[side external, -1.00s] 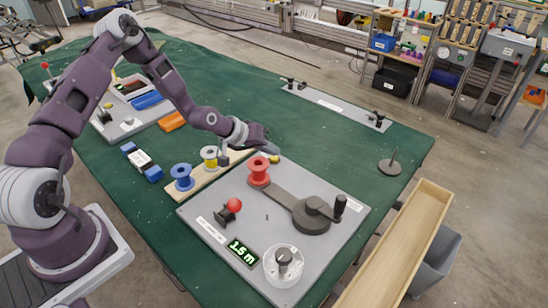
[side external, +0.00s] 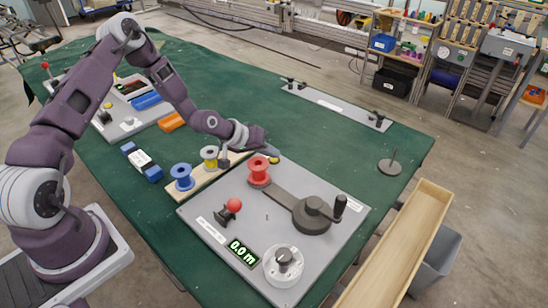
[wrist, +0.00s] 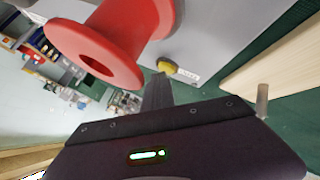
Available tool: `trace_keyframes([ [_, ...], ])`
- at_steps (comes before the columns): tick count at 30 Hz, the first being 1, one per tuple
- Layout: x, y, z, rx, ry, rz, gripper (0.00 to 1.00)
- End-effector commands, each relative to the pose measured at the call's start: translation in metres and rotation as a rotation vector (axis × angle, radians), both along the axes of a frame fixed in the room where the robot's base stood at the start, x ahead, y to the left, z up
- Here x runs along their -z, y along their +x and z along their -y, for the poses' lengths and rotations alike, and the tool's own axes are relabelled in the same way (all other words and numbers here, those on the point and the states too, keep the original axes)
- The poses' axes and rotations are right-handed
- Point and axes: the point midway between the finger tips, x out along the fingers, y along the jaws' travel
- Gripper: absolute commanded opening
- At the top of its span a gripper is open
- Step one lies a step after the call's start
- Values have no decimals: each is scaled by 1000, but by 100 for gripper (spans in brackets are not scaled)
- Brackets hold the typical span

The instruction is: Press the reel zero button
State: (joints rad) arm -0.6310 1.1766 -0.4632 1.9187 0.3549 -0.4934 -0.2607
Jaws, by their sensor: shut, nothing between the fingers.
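A small yellow button (side external: 274,160) sits at the far edge of the grey reel panel (side external: 232,185), just beyond the red spool. It also shows in the wrist view (wrist: 168,67) beside a small label too small to read. My gripper (side external: 268,152) is shut and empty, with its tip right at the button. In the wrist view the dark fingers (wrist: 159,78) point at the button; I cannot tell whether they touch it. The green display (side external: 242,252) on the panel reads 0.0 m.
The red spool (side external: 259,171) stands close to my gripper and looms in the wrist view (wrist: 112,42). The crank (side external: 313,214) and a red-knobbed lever (side external: 233,206) are on the panel. A wooden rack (side external: 199,188) with blue and yellow spools lies beside it.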

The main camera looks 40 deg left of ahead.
Motion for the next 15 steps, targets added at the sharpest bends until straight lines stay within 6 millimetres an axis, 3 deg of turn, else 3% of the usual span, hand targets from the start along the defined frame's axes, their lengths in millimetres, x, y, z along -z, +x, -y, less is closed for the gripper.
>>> trace_keyframes([
  [15, -17, -1, 0, -1, 0, -2, 0],
])
